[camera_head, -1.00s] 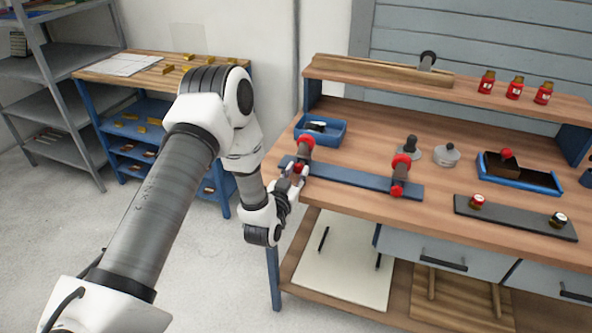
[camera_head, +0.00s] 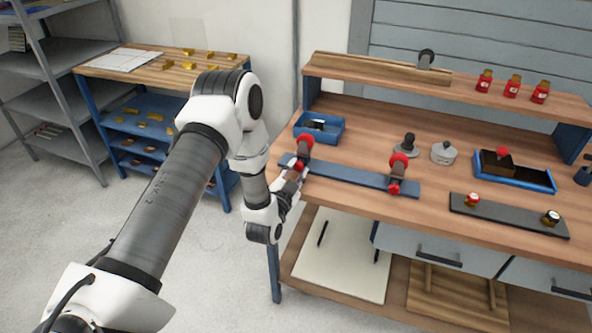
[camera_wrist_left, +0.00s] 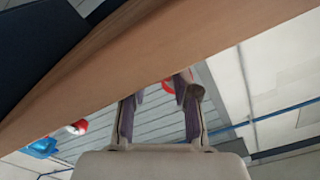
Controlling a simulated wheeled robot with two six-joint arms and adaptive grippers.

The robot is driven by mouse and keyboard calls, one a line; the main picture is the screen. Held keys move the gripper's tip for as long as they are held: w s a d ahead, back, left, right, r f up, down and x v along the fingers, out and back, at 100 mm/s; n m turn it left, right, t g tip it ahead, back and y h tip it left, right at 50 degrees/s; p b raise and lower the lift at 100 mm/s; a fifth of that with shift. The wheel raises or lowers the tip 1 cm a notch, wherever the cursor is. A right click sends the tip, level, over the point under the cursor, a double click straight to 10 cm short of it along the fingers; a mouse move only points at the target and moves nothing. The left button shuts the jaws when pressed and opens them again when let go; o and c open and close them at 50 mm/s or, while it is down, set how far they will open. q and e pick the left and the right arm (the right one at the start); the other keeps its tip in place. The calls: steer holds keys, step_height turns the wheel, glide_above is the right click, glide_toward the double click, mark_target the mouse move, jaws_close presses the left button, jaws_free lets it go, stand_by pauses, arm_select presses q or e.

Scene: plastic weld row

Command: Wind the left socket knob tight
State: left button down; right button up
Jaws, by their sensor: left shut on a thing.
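The blue rail (camera_head: 345,173) lies along the front of the wooden workbench, with a grey, red-topped socket fixture at each end. My left gripper (camera_head: 298,172) is at the left fixture (camera_head: 305,144), shut on its small red knob (camera_head: 299,164) at the front. The fingers partly hide this knob. In the left wrist view the two fingers (camera_wrist_left: 162,85) stand on either side of a red part (camera_wrist_left: 168,86), only partly visible. The right fixture (camera_head: 397,166) has a similar red knob (camera_head: 394,187) and nothing touches it. My right gripper is out of view.
A blue tray (camera_head: 334,137) stands just behind the left fixture. A dark strip (camera_head: 510,216) with two knobs and a blue tray (camera_head: 530,180) with a dark block lie to the right. Red jars (camera_head: 511,88) stand on the upper shelf.

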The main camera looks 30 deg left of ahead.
arm_select(q)
steer(key=c, duration=0.9)
jaws_free()
steer(key=shift+o, duration=0.2)
